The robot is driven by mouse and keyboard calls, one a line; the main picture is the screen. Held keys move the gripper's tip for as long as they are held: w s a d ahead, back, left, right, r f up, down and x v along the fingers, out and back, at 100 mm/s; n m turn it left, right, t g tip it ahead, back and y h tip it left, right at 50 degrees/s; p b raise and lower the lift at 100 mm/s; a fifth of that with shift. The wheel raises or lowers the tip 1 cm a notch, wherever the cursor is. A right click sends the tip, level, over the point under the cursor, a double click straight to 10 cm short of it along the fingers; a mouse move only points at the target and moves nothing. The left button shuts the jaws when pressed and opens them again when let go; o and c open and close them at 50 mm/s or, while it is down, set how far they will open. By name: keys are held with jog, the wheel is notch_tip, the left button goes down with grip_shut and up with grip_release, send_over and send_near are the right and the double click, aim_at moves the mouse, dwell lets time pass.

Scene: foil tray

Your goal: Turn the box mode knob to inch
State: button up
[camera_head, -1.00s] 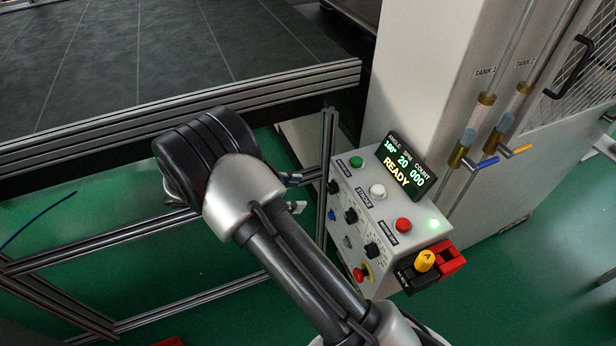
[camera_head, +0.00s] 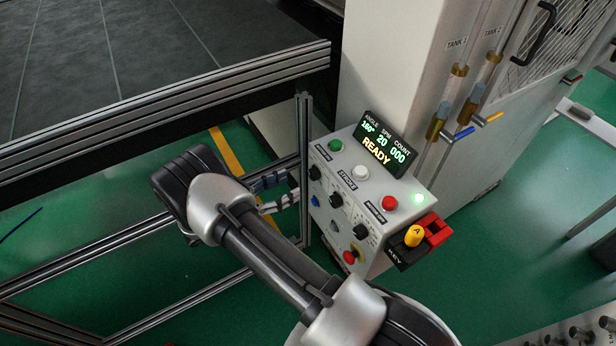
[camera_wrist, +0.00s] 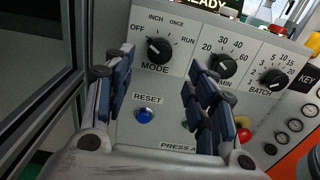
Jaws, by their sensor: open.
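The control box (camera_head: 375,190) stands right of my arm, its front face toward my gripper. The mode knob (camera_wrist: 158,50) is black, under the marks OFF, INCH, ONCE and RUN. Its light mark seems to point up-left toward OFF. The knob also shows in the head view (camera_head: 314,173), at the left end of a row of knobs. My gripper (camera_wrist: 160,80) is open and empty, one finger to the lower left and one to the lower right of the knob in the wrist view. In the head view my gripper (camera_head: 276,193) is left of the box, apart from it.
A blue reset button (camera_wrist: 144,116) is below the mode knob. A speed knob (camera_wrist: 222,66) and batch knob (camera_wrist: 274,78) sit to its right. A metal post (camera_head: 304,165) rises close beside the box. The display (camera_head: 384,146) reads READY.

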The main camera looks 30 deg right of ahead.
aim_at(311, 176)
jog(key=d, duration=0.7)
jog(key=shift+w+d+b, duration=0.15)
jog(key=shift+d+b, duration=0.15)
jog(key=shift+d, duration=0.05)
jog(key=shift+c, duration=0.2)
jog(key=c, duration=1)
jog(key=shift+c, duration=0.2)
jog(key=shift+m, duration=0.4)
jog(key=m+b, duration=0.2)
jog(key=m, duration=0.1)
jog(key=shift+f+m, duration=0.1)
jog(key=shift+m, duration=0.2)
jog(key=shift+m+b, duration=1)
jog(key=shift+m, duration=0.7)
